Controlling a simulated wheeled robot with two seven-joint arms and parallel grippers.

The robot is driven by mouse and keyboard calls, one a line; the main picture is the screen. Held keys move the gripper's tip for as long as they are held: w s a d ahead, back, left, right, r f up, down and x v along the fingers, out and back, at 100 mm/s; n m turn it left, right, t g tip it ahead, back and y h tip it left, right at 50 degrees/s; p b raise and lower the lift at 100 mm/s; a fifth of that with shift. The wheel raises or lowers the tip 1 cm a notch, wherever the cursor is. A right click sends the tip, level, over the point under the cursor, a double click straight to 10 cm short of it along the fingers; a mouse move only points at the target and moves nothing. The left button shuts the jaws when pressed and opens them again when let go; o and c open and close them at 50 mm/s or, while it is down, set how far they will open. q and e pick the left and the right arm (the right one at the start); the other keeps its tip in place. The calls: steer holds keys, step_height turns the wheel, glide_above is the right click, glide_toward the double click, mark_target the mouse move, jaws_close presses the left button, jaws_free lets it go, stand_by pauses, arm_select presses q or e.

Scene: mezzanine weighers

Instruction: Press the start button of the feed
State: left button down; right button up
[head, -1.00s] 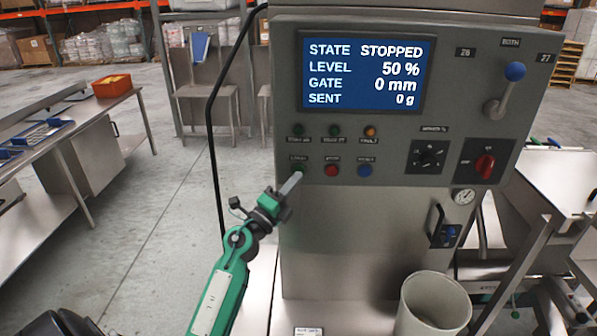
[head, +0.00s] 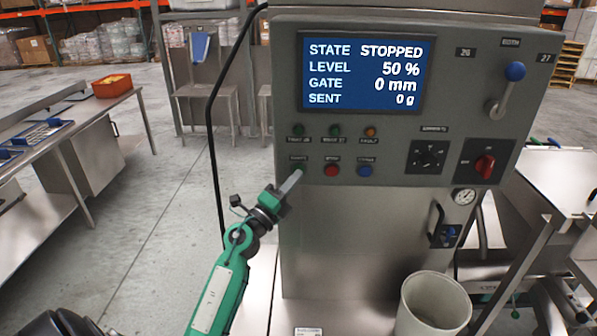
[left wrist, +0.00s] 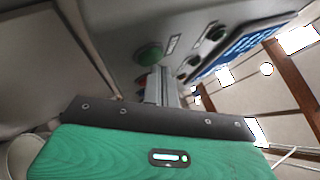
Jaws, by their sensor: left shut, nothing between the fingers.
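The grey control panel (head: 385,125) of the feed stands ahead, its screen (head: 362,75) reading STATE STOPPED, LEVEL 50 %, GATE 0 mm, SENT 0 g. The start button is at the left end of the lower button row; in the head view my left gripper's tip mostly covers it. My left gripper (head: 293,180) is shut and empty, pointing up at the panel. In the left wrist view a round green button (left wrist: 150,54) sits just beyond the shut fingers (left wrist: 160,84). I cannot tell whether they touch. My right gripper is not in view.
A red button (head: 332,170) and a blue button (head: 365,170) lie just right of the tip. Indicator lamps sit above. A black cable (head: 211,130) hangs left of the panel. A pale bin (head: 433,300) stands below right.

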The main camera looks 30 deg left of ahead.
arm_select(q)
steer(key=shift+w+a, duration=0.2)
steer(key=shift+w, duration=0.15)
stand_by(0.6)
steer(key=shift+s, duration=0.1)
steer(key=shift+s+d, duration=0.45)
steer(key=shift+s, duration=0.2)
steer(key=s+d, duration=0.1)
steer(key=s+p, duration=0.1)
steer(key=s, duration=0.1)
steer(key=s+d, duration=0.1)
steer(key=shift+s+d, duration=0.15)
steer(key=shift+d, duration=0.15)
stand_by(0.9)
